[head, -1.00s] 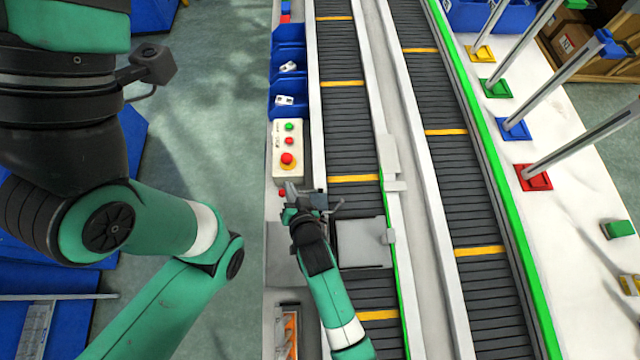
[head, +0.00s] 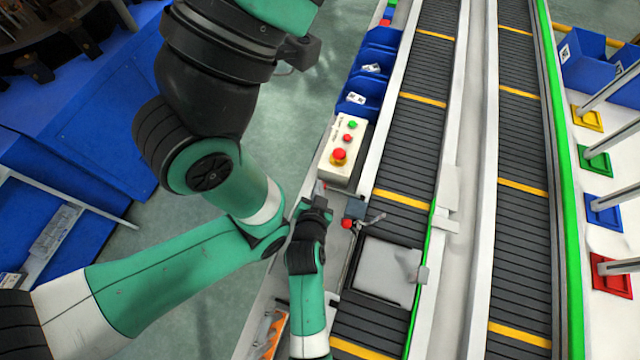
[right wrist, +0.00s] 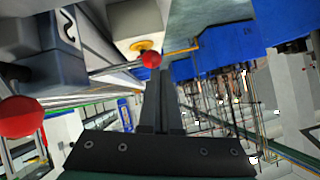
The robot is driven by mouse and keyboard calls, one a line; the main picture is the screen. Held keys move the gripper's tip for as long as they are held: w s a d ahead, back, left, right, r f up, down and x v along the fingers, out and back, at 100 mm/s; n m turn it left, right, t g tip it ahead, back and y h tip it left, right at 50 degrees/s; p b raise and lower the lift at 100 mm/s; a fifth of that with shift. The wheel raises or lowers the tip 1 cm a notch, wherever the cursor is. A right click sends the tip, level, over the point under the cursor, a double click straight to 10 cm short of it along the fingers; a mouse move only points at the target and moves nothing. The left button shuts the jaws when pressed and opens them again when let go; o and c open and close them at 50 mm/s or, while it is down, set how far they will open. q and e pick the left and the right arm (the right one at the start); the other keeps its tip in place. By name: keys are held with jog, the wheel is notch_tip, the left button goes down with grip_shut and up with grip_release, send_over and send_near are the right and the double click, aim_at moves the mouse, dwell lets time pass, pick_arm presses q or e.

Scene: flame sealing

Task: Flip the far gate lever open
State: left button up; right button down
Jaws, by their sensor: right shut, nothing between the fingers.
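A gate lever with a red ball knob (head: 347,223) and a metal rod stands beside the conveyor, just below the control box. In the right wrist view, one red knob (right wrist: 20,116) is close at the left edge. I cannot tell surely which knob is the far lever's. My right gripper (head: 314,207) is shut and empty, left of the lever in the head view. Its closed fingers (right wrist: 160,100) point towards the second knob; contact is not clear. My left gripper is not in view.
The control box (head: 342,150) with a red stop button is close to my right gripper. Blue bins (head: 365,95) stand behind it. A flat grey plate (head: 385,272) lies over the near conveyor. Colored post bases stand at the right.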

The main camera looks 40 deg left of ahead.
jog(key=shift+s+d+f, duration=0.1)
jog(key=shift+s+f, duration=0.05)
jog(key=shift+f, duration=0.25)
jog(key=s+d+r+p, duration=0.3)
jog(key=s+r+p, duration=0.4)
jog(key=r, duration=0.3)
jog(key=shift+s+d+r+p, duration=0.15)
jog(key=shift+s+d+p, duration=0.15)
jog(key=shift+s, duration=0.2)
